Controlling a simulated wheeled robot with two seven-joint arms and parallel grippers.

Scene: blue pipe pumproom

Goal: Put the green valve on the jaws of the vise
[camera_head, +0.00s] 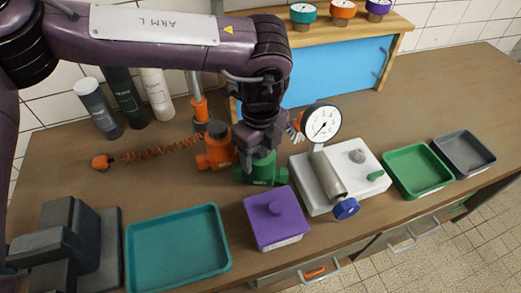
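The green valve (262,169) stands on the workbench in the middle of the view, just right of an orange valve. My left gripper (258,147) points down at it from above, with its fingers at the valve's top. The fingers hide the upper part of the valve, and I cannot tell whether they are open or closed on it. The dark grey vise (97,245) stands at the front left of the bench, partly cut off by the picture edge. My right gripper is not in view.
The orange valve (216,146) stands close to the left of the gripper. A pressure gauge (322,122) on a white base is close on the right. A purple box (275,218) and teal tray (178,248) lie in front. Bottles and an orange coiled hose (158,151) are behind left.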

